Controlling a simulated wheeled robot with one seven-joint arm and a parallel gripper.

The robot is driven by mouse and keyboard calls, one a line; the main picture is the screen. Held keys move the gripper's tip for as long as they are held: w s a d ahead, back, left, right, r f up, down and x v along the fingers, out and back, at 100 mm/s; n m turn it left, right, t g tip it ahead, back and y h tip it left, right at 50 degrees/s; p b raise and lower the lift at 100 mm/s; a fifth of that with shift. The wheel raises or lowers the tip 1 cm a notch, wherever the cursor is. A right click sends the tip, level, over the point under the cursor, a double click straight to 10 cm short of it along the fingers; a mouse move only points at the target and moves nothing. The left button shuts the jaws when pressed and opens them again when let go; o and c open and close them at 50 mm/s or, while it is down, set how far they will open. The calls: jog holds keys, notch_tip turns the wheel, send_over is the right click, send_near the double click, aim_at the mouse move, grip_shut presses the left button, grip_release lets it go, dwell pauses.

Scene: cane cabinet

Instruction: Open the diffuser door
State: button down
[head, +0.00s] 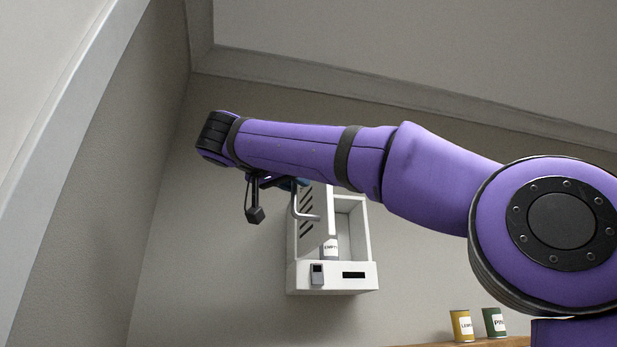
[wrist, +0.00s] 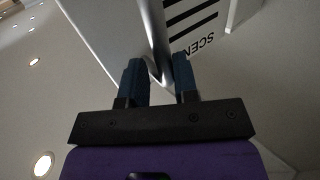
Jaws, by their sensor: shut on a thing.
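The white diffuser (head: 362,279) is fixed to the wall in the head view. Its slotted door (head: 323,205) stands partly open, with part of the inside showing. A grey bar handle (head: 297,207) sticks out from the door. In the wrist view the handle (wrist: 153,35) runs between the blue fingers of my gripper (wrist: 158,68), which is shut on it. In the head view my gripper (head: 289,184) is mostly hidden behind my purple arm, which also covers the diffuser's top.
A labelled can (head: 329,249) stands inside the diffuser. A yellow can (head: 461,325) and a green can (head: 495,321) stand on a wooden surface (head: 462,344) at lower right. A side wall (head: 110,200) rises to the left. The wall below the diffuser is clear.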

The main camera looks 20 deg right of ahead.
jog(key=shift+w+d, duration=0.1)
jog(key=shift+w, duration=0.25)
jog(key=c, duration=1.2)
grip_release()
jog(key=shift+f, duration=0.1)
jog(key=shift+o, duration=0.3)
jog(key=shift+w+d, duration=0.1)
jog(key=shift+w, duration=0.15)
jog(key=shift+f, duration=0.1)
jog(key=shift+s, duration=0.1)
jog(key=v, duration=1.1)
jog(key=shift+s+d, duration=0.15)
jog(key=shift+s, duration=0.05)
